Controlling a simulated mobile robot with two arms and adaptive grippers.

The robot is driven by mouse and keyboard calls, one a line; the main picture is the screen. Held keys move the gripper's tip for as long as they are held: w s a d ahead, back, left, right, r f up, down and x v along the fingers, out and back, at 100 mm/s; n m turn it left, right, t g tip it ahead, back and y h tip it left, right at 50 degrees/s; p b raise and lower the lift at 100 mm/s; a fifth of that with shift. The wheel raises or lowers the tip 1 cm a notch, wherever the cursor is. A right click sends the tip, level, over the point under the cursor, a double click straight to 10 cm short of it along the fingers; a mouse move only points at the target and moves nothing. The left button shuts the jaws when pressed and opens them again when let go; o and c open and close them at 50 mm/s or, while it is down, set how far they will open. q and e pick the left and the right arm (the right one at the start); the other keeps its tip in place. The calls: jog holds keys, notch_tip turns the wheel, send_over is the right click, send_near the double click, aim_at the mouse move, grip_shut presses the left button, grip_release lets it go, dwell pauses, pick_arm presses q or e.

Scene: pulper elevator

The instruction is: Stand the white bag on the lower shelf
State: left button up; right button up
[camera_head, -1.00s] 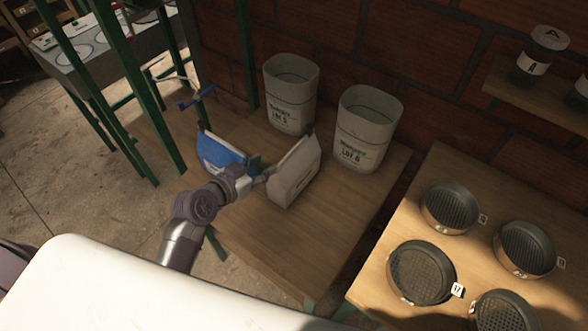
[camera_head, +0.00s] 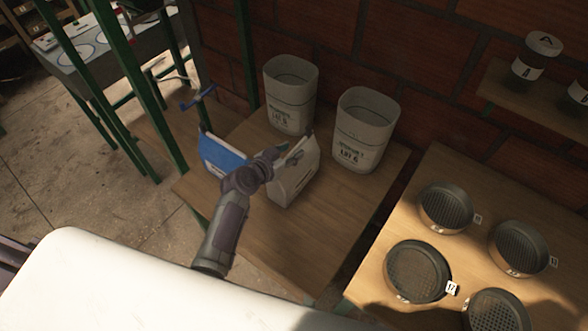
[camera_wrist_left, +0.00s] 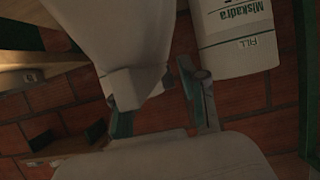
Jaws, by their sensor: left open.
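The white bag (camera_head: 296,184) stands upright on the wooden table in front of the two pale bins. My left gripper (camera_head: 287,155) is at the bag's top edge, reaching over it from the left, with its jaws open. In the left wrist view the pale bag (camera_wrist_left: 112,35) tapers down toward the space between the open green-grey fingers (camera_wrist_left: 160,103). I cannot tell whether the fingers touch it. I cannot pick out a lower shelf for certain. My right gripper is not in view.
A blue and white bag (camera_head: 222,158) stands left of the white bag. A left bin (camera_head: 291,105) and right bin (camera_head: 362,140) stand behind. Round sieves (camera_head: 418,272) sit on the right table. The wooden table's front (camera_head: 310,240) is clear.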

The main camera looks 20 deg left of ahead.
pick_arm(q)
grip_shut()
dwell(0.3)
jog(key=shift+r, duration=0.25)
